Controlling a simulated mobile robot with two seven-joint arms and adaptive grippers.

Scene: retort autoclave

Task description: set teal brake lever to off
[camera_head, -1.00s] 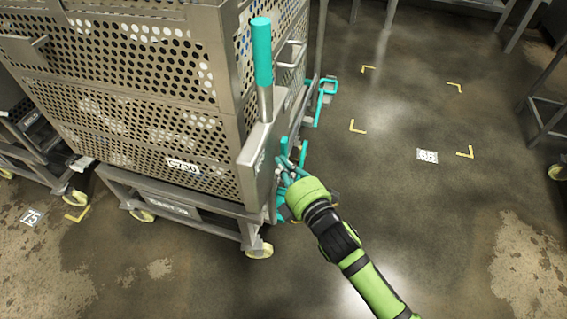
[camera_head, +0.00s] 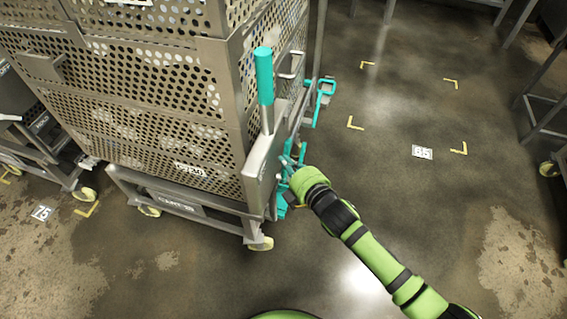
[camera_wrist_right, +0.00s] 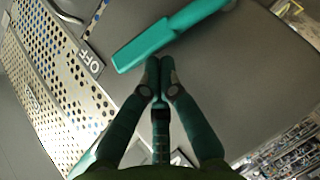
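A teal lever (camera_wrist_right: 165,38) lies slanted across the top of the right wrist view. An OFF label (camera_wrist_right: 91,60) is on the grey plate to its left. My right gripper (camera_wrist_right: 160,66) has its dark green fingers together, with the tips at the lever's lower edge. I cannot tell whether they touch it. In the head view my right gripper (camera_head: 292,166) is low at the cart's right corner, among teal parts partly hidden by my wrist. An upright teal handle (camera_head: 264,75) on a steel rod stands above it. My left gripper is not in view.
The perforated steel cart (camera_head: 150,100) on cream casters fills the left. A teal loop handle (camera_head: 324,88) sticks out behind my gripper. Open floor with yellow corner marks and an 85 floor tag (camera_head: 422,152) lies to the right. A steel frame (camera_head: 545,105) stands at the right edge.

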